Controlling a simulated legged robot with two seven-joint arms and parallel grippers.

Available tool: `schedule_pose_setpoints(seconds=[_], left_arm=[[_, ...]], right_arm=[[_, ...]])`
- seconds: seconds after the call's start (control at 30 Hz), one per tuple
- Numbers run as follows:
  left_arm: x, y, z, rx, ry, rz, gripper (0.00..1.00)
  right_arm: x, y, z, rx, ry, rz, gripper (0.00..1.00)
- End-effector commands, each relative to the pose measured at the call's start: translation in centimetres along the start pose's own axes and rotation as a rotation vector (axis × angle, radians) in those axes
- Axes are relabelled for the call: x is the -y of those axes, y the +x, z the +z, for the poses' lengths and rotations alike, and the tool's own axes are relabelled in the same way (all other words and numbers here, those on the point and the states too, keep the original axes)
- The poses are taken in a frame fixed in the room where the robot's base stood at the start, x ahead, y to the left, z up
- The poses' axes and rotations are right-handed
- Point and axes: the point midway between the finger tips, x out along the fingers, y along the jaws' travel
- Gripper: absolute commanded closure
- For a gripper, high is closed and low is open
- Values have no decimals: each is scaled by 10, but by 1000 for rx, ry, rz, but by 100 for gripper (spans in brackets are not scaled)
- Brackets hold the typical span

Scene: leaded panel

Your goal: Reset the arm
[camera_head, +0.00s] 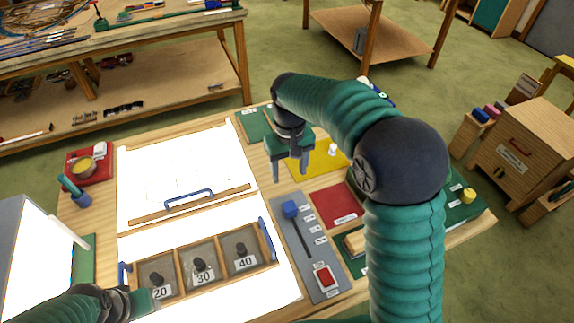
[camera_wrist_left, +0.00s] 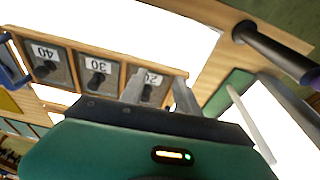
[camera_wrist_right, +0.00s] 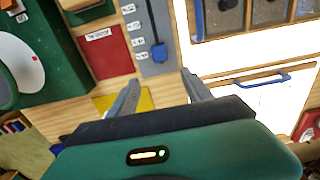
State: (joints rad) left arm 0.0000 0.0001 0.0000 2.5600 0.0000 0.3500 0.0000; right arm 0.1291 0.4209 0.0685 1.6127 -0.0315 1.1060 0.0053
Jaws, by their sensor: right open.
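My right gripper (camera_head: 290,170) hangs in the middle of the head view, pointing down above the worktable. Its fingers are apart and empty; the right wrist view shows the gap between them (camera_wrist_right: 160,82). My left gripper is mostly out of the head view, with only its green body (camera_head: 143,303) showing at the lower left, beside the wooden tray (camera_head: 212,283). In the left wrist view its two fingers (camera_wrist_left: 158,82) are apart, in front of the compartment marked 20. I cannot tell whether they touch the tray. No held object shows in either gripper.
A white lit panel (camera_head: 180,165) with a blue-handled wooden bar (camera_head: 190,203) lies behind the tray. A grey slider board (camera_head: 309,250), a red mat (camera_head: 336,205) and a yellow mat (camera_head: 317,160) lie right of it. A red pad with a bowl (camera_head: 88,167) is at left.

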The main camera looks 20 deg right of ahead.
Motion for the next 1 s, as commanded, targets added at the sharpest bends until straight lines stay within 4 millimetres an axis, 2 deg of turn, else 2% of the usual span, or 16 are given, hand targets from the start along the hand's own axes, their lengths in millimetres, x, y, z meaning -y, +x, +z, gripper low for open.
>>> schedule_pose_setpoints(seconds=[0.17, 0.27, 0.37, 0.6, 0.7, 0.8, 1.0], left_arm=[[0, 0, 0, 0, 0, 0, 62], [0, 0, 0, 0, 0, 0, 62], [0, 0, 0, 0, 0, 0, 62], [0, 0, 0, 0, 0, 0, 62], [0, 0, 0, 0, 0, 0, 62], [0, 0, 0, 0, 0, 0, 62], [0, 0, 0, 0, 0, 0, 62]], right_arm=[[0, 1, 0, -1, 0, 0, 42], [4, 7, 10, -15, -8, 1, 42], [12, 24, 39, -57, -23, 3, 42], [24, 71, 134, -193, -53, -3, 42], [25, 81, 156, -222, -57, -6, 42], [26, 84, 163, -231, -58, -7, 42], [25, 84, 163, -230, -58, -7, 42]])
